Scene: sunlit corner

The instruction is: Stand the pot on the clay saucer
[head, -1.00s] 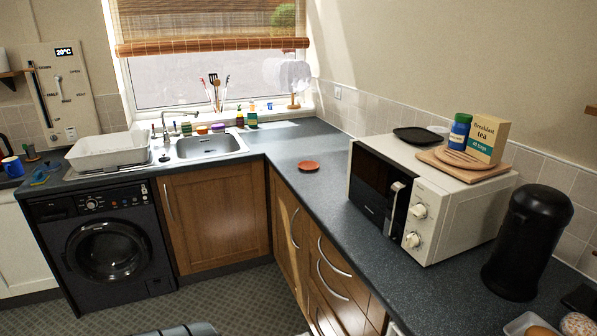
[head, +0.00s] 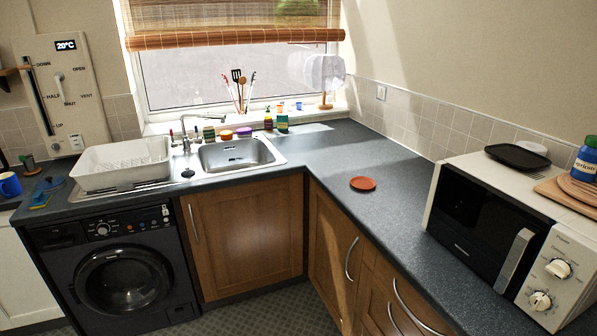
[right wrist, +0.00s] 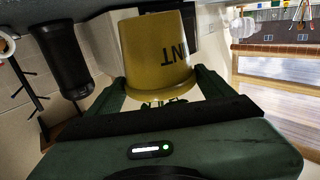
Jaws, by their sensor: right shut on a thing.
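The clay saucer (head: 363,184) is a small, flat, orange-brown disc. It lies empty on the dark worktop in the head view, between the sink and the microwave. The pot (right wrist: 155,42) is mustard yellow with dark lettering that reads upside down in the right wrist view. My right gripper (right wrist: 163,88) is shut on the pot, with one dark green finger at each side of it. The pot's inside is hidden. Neither gripper shows in the head view, and the saucer is not seen in the right wrist view.
The worktop (head: 390,215) is clear around the saucer. The white microwave (head: 515,235) stands to its right, with a black tray (head: 517,156) on top. The sink (head: 238,153) and white dish rack (head: 122,163) are to the left. A black bin (right wrist: 62,62) shows in the right wrist view.

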